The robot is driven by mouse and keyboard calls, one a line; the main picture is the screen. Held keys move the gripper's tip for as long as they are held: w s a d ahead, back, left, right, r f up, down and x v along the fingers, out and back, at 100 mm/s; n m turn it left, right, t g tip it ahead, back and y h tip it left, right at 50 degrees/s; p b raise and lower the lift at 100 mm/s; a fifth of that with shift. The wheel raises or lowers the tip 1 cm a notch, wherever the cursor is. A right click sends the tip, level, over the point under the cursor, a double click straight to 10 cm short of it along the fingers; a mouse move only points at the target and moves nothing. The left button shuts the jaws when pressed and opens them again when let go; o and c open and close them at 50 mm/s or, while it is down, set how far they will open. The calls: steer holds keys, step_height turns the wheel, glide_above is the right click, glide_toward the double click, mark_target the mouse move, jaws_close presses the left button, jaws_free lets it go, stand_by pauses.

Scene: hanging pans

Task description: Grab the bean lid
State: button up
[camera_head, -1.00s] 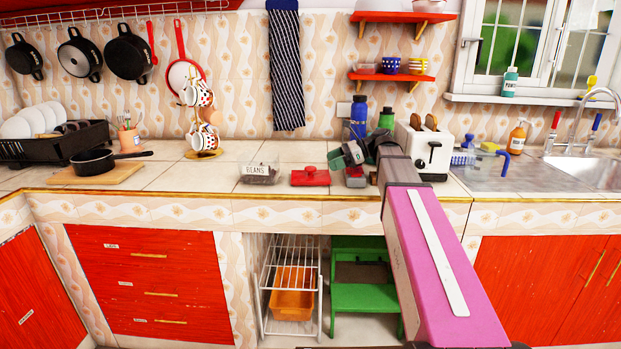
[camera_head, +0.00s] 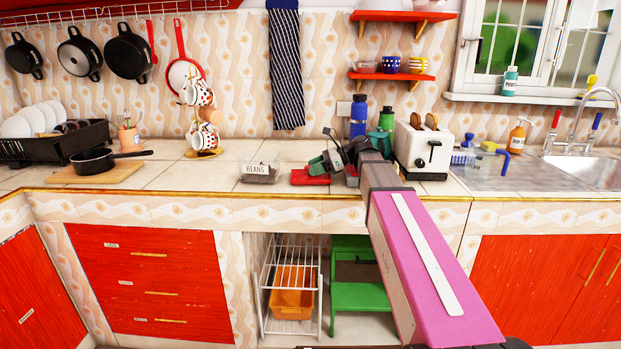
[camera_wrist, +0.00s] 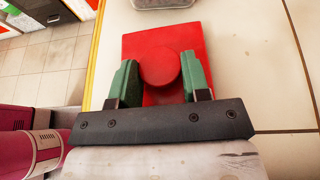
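The red lid (camera_head: 303,180) lies flat on the counter, right of the clear container labelled BEANS (camera_head: 261,174). In the wrist view the lid (camera_wrist: 135,42) is a red square with a round raised knob in its middle. My gripper (camera_head: 326,153) is over the lid and hides part of it. In the wrist view my gripper (camera_wrist: 158,62) is open, its two green fingers apart on either side of the knob. I cannot tell whether the fingertips are above the knob or level with it. The edge of the container (camera_wrist: 163,4) shows at the top there.
A grey and red item, partly hidden by my gripper, is right of the lid. A white toaster (camera_head: 424,150) and a blue bottle (camera_head: 358,117) stand behind and to the right. A mug rack is at the left. The counter left of the container is clear.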

steer(key=shift+c, duration=1.4)
